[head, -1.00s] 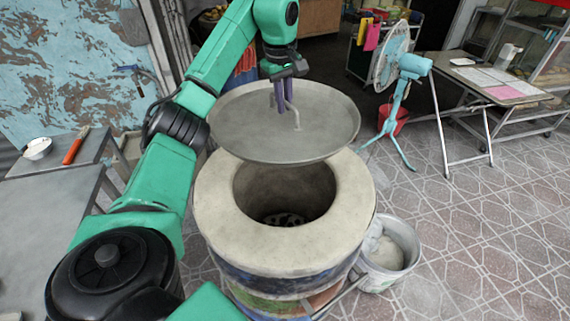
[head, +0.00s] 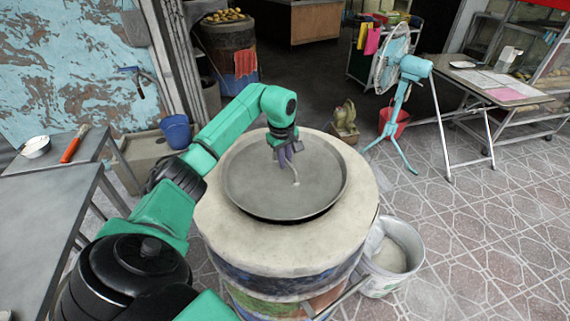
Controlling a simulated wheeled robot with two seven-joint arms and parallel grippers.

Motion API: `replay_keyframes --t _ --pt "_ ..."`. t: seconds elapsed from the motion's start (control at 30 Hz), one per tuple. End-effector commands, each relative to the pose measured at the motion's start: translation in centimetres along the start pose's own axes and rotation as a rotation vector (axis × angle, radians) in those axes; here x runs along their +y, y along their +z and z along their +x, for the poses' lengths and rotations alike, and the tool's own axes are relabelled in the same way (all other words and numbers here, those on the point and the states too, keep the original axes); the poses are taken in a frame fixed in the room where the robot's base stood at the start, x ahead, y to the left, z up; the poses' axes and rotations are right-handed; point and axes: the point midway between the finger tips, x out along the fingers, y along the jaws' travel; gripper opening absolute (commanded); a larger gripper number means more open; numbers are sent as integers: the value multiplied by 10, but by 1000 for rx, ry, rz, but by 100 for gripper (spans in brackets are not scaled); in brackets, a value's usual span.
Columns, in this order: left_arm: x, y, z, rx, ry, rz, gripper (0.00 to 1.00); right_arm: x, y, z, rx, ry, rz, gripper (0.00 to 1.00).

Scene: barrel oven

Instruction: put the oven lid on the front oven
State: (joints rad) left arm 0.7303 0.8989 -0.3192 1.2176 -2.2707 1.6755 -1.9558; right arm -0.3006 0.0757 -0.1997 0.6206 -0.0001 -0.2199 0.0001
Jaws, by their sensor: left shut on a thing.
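The oven lid (head: 258,193) is a round grey metal pan-like disc with a bent handle (head: 294,175) near its middle. It lies over the mouth of the front oven (head: 350,218), a barrel with a thick pale rim, and covers the opening. The lid looks level and seems to rest on the rim, though any small gap beneath is hidden. My left gripper (head: 285,155) points down above the lid and is shut on its handle. My right gripper is not in view.
A white bucket (head: 400,235) stands right of the front oven. A grey table (head: 40,205) is at the left, and a blue fan (head: 402,85) stands behind right. Another barrel oven (head: 228,50) stands at the back.

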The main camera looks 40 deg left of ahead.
Motion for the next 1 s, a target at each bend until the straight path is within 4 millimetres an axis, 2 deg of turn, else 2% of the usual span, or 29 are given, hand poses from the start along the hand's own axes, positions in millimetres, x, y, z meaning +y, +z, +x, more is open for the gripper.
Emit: replay_keyframes --t 0.1,0.3,0.33,0.4,0.77,0.87,1.0 --pt "-2 2 16 -2 1 -1 0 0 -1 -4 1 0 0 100" --pt "-2 2 19 0 3 -1 0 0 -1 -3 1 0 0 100" --pt "-3 2 20 0 0 -1 22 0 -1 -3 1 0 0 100" --pt "-3 2 20 0 0 0 44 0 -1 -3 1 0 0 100" --pt "-2 1 15 1 1 0 44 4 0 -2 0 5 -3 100" --pt "-2 1 0 3 4 1 44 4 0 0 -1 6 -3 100" --pt "-2 1 -38 5 5 0 44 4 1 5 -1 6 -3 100"
